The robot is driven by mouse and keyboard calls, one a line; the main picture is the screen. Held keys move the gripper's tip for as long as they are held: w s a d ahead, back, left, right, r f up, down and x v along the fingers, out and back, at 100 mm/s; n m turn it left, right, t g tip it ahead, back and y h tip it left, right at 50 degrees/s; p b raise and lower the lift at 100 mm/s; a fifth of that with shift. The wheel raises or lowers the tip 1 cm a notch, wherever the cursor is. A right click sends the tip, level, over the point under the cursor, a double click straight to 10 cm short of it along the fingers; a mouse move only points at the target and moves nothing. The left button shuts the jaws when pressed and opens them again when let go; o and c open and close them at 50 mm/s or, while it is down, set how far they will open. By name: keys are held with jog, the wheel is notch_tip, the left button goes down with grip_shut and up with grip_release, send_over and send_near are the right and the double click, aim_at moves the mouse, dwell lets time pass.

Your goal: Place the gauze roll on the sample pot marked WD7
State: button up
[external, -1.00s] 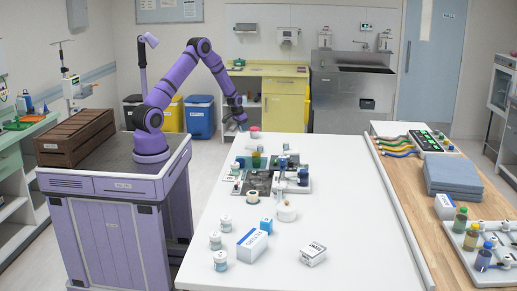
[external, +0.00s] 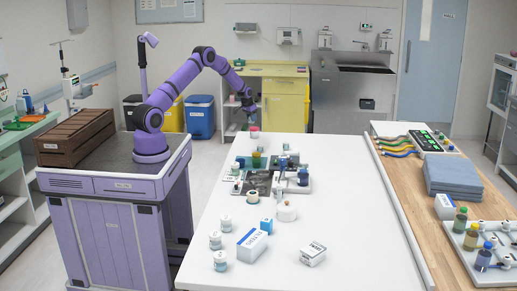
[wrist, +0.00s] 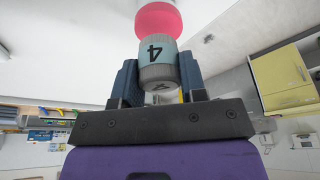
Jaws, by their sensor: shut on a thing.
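My gripper (wrist: 155,85) is shut on a grey cylinder (wrist: 160,72) with a pale teal band marked 4, held between the dark fingers. A round pink thing (wrist: 158,20) shows just beyond the cylinder; I cannot tell if they touch. In the external view the pink thing (external: 254,129) is at the far left end of the white table, below my gripper (external: 251,117). I cannot tell which thing is the gauze roll. White-lidded pots (external: 215,240) with small labels stand at the table's near left; no WD7 marking is readable.
The white table (external: 350,220) has clear room on its right side. Two boxes (external: 252,243) (external: 313,254), a blue block (external: 266,225) and a round white pot (external: 286,212) stand near its front. Trays with bottles (external: 303,176) crowd its middle left.

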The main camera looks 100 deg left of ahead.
aim_at(254, 128)
jog(key=shift+w+a+f, duration=0.1)
jog(key=shift+w+a, duration=0.65)
jog(key=shift+w, duration=0.15)
jog(key=shift+f, duration=1.75)
jog(key=o, duration=0.9)
jog(key=shift+f, duration=0.15)
jog(key=v, duration=1.2)
